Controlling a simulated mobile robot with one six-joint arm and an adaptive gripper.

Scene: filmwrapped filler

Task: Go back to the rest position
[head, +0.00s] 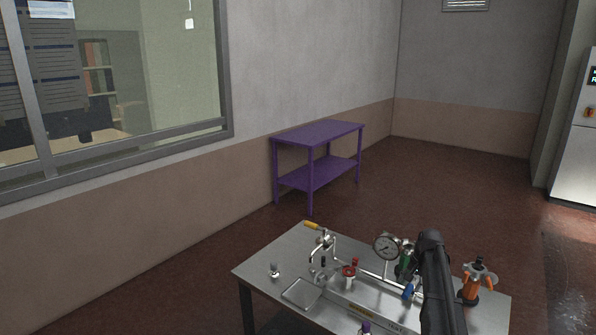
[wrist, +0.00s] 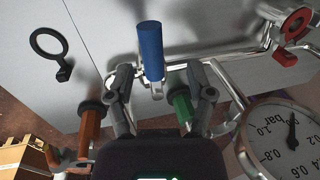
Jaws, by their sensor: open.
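In the wrist view my gripper (wrist: 160,75) is open, with its two dark fingers apart. A blue handle (wrist: 151,50) lies in the gap beyond and between the fingertips; I cannot tell if either finger touches it. The blue handle (head: 408,290) also shows in the head view, just left of my dark arm (head: 440,280). The arm reaches over the right part of the metal table (head: 262,270). In the head view the fingers are not clearly seen.
Close around my gripper are a green handle (wrist: 182,106), a pressure gauge (wrist: 285,140), an orange part (wrist: 91,128), a red handle (wrist: 290,32) and steel piping (wrist: 215,60). A purple table (head: 318,133) stands by the wall. Floor beyond the workbench is clear.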

